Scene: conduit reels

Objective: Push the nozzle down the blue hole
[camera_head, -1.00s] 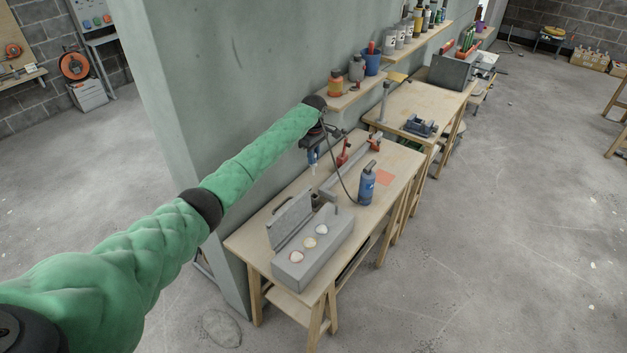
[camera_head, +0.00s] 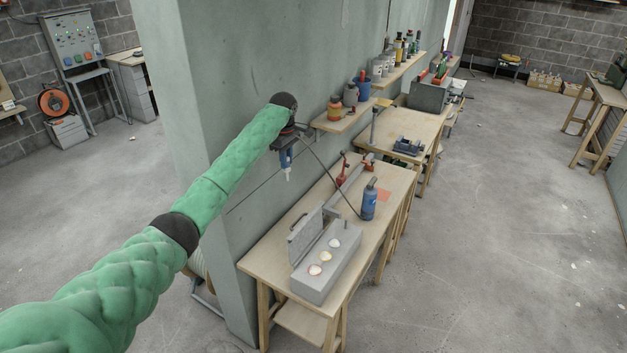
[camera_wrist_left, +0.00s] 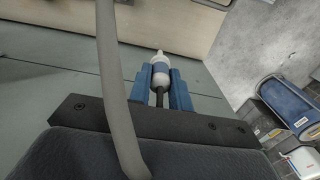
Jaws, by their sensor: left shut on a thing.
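My left gripper (camera_head: 287,163) hangs in front of the grey wall, left of and above the workbench's back edge. A dark hose (camera_head: 332,181) runs from the gripper to a blue bottle (camera_head: 369,203) on the bench. A grey box (camera_head: 328,283) with an open lid (camera_head: 305,236) has three round pale holes on top. The nearest has a reddish rim; I cannot tell which is blue. The nozzle is apart from the box.
The workbench (camera_head: 262,262) stands along the wall. A red clamp-like tool (camera_head: 343,172) and an orange-red patch (camera_head: 384,195) lie near the bottle. A shelf (camera_head: 345,121) with jars sits above the bench's back.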

